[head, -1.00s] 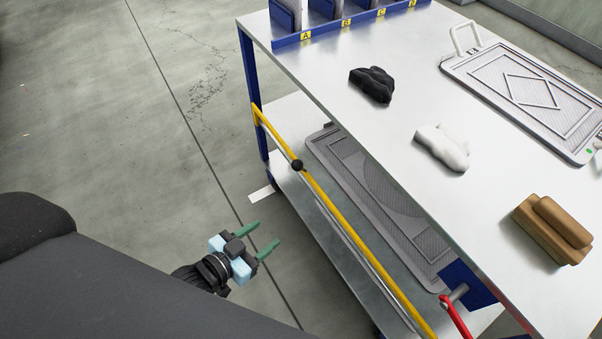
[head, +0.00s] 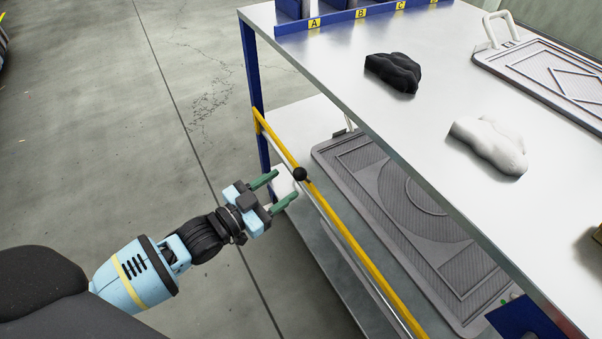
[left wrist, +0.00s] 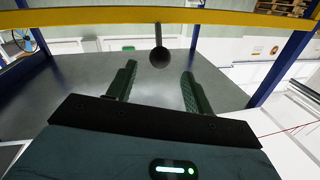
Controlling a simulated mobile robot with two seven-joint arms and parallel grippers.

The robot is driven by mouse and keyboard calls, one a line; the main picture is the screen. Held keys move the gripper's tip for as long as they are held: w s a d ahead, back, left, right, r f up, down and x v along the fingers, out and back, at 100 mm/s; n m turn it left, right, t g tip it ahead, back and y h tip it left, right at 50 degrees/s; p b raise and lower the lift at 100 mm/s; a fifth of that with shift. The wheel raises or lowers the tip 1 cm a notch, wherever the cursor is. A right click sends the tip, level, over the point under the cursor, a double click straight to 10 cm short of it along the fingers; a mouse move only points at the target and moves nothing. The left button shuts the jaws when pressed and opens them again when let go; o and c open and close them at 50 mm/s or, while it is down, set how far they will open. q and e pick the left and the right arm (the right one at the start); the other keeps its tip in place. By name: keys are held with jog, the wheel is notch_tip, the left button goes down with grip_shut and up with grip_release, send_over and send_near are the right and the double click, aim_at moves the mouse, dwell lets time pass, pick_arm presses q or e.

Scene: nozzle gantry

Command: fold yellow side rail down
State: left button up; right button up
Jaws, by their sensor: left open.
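The yellow side rail (head: 349,241) runs along the near side of the cart, above its lower shelf. A black ball knob (head: 300,174) sticks out from the rail. My left gripper (head: 284,187) is open and empty, its green fingers pointing at the knob from the left, just short of it. In the left wrist view the rail (left wrist: 110,16) crosses near the top, and the knob (left wrist: 160,57) hangs below it, between the lines of the two open fingers (left wrist: 156,88). My right gripper is not in view.
The cart's white top (head: 420,133) overhangs at the right, carrying a black lump (head: 393,73), a white lump (head: 488,146) and a grey tray (head: 545,75). Another grey tray (head: 400,215) lies on the lower shelf. A blue post (head: 253,80) stands at the rail's far end.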

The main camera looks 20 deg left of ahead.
aim_at(295, 176)
pick_arm(q)
jog(key=b+x, duration=0.1)
jog(key=x, duration=0.4)
jog(key=shift+f, duration=0.1)
jog(key=shift+b+x, duration=0.4)
jog(key=shift+x, duration=0.5)
jog(key=shift+c, duration=0.7)
jog(key=c, duration=0.5)
grip_shut()
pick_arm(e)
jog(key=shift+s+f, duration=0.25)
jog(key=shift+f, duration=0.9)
